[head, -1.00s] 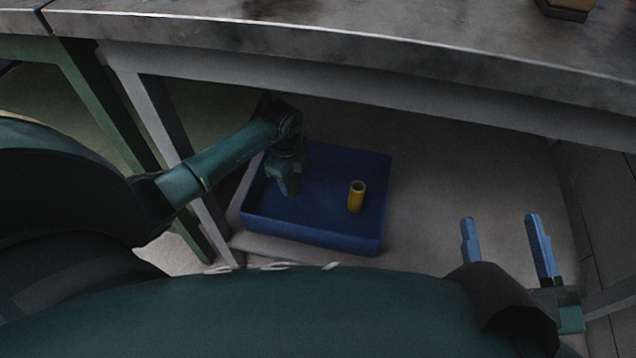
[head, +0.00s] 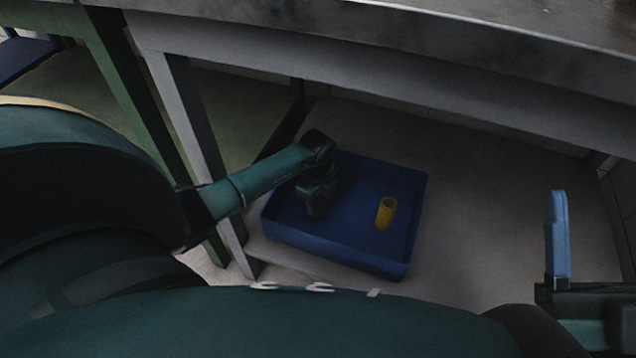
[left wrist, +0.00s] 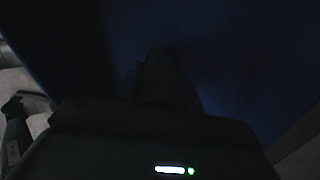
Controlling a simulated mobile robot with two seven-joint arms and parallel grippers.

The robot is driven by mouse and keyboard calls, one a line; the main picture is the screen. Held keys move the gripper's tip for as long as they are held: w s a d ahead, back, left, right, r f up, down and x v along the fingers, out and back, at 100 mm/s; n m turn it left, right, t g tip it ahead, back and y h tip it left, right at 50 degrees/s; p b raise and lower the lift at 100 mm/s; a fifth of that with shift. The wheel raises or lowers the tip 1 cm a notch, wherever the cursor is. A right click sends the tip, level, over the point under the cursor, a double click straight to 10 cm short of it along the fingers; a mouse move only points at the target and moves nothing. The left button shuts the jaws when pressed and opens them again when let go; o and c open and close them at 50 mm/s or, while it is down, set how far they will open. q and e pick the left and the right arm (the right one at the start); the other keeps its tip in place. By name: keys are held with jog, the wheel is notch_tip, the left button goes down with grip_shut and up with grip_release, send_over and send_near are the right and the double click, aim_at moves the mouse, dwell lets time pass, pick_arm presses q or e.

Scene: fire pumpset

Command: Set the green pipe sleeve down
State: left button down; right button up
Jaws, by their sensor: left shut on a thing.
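My left gripper (head: 316,208) points down inside the blue bin (head: 340,253), in its left part. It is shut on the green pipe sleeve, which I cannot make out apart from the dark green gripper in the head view. I cannot tell whether the sleeve touches the bin floor. My right gripper (head: 558,238) is at the right edge of the head view, away from the bin. Only one blue finger shows clearly, so its opening is unclear.
The bin sits low beneath the grey worktop (head: 400,30). Floor right of the bin is clear.

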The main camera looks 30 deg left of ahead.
pick_arm(q)
jog(key=shift+w+f, duration=0.1)
jog(key=shift+f, duration=0.1)
pick_arm(e)
jog(key=shift+r+n, duration=0.25)
jog(key=shift+n, duration=0.05)
pick_arm(q)
jog(key=shift+f, duration=0.1)
jog(key=c, duration=0.9)
grip_release()
jog(key=shift+f, duration=0.1)
pick_arm(e)
jog(key=shift+s+r, duration=0.1)
